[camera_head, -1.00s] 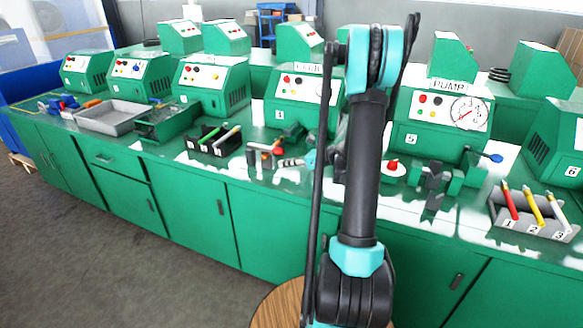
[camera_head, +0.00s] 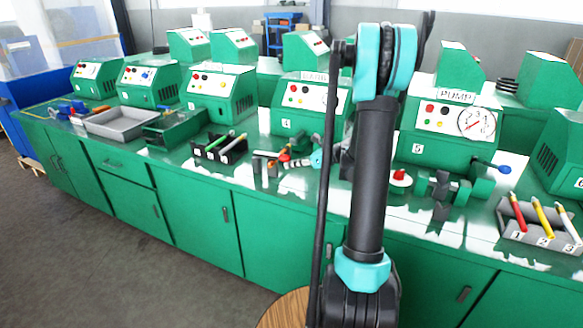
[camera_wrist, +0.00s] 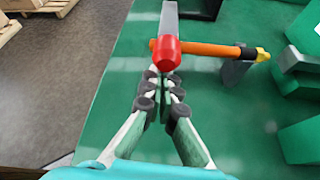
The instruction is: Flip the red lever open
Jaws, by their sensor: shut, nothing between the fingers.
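The lever's red rounded end (camera_wrist: 165,52) is in the upper middle of the wrist view. An orange bar (camera_wrist: 210,48) runs right from it to a yellow tip (camera_wrist: 262,54), lying roughly level across grey supports (camera_wrist: 236,70). My gripper (camera_wrist: 162,76) is shut and empty, its fingertips just below the red end in the picture; I cannot tell whether they touch it. In the head view the small red part (camera_head: 284,158) shows on the bench beside my gripper (camera_head: 298,162), partly hidden and too small to make out its pose.
A black rack with pens (camera_head: 218,148) stands left of the lever. A red button (camera_head: 399,175) and a grey valve-like fixture (camera_head: 442,186) are to the right, past my arm. Green machine housings (camera_head: 303,105) stand behind. The bench's front edge is close.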

